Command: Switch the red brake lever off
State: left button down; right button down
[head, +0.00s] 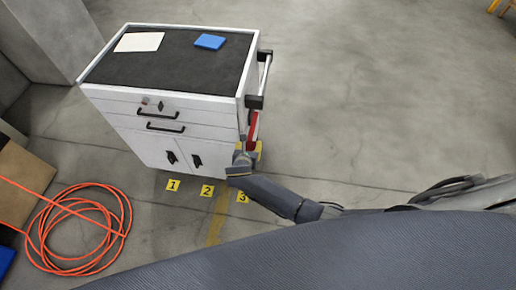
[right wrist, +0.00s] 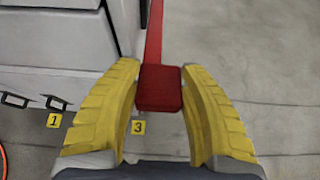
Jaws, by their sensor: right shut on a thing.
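The red brake lever (head: 253,127) is on the right side of the white tool cart (head: 102,92), low near its front corner. My right gripper (head: 246,157) is at the lever's lower end. In the right wrist view the yellow fingers of my right gripper (right wrist: 159,88) are on both sides of the lever's red block-shaped end (right wrist: 159,88) and shut on it. A red bar runs from this end up along the cart's side. The fingers and wrist hide part of the lever in the head view. My left gripper is not in view.
The cart has a side push handle (head: 264,75), a front drawer handle (head: 166,127) and a black top with a blue pad (head: 210,41). Yellow number markers (head: 207,190) lie on the floor in front. An orange cable coil (head: 82,228) lies at left. The floor to the right is clear.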

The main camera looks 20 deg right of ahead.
jog(key=shift+g+y, duration=0.3)
jog(key=shift+g, duration=0.3)
jog(key=r, duration=0.1)
jog(key=w+r, duration=0.1)
jog(key=r, duration=0.2)
jog(key=shift+w+d+r, duration=0.25)
jog(key=shift+d+r, duration=0.1)
jog(key=shift+d, duration=0.05)
jog(key=shift+w+d+r, duration=0.1)
jog(key=shift+w+r, duration=0.1)
jog(key=shift+r, duration=0.35)
jog(key=c, duration=0.7)
grip_release()
jog(key=shift+f, duration=0.1)
jog(key=shift+s, duration=0.15)
jog(key=shift+s+a+r, duration=0.3)
jog(key=shift+s+a, duration=0.05)
jog(key=shift+s, duration=0.1)
jog(key=v, duration=1)
jog(key=shift+s+a+r, duration=0.1)
jog(key=shift+s+r, duration=0.1)
jog(key=shift+r, duration=0.15)
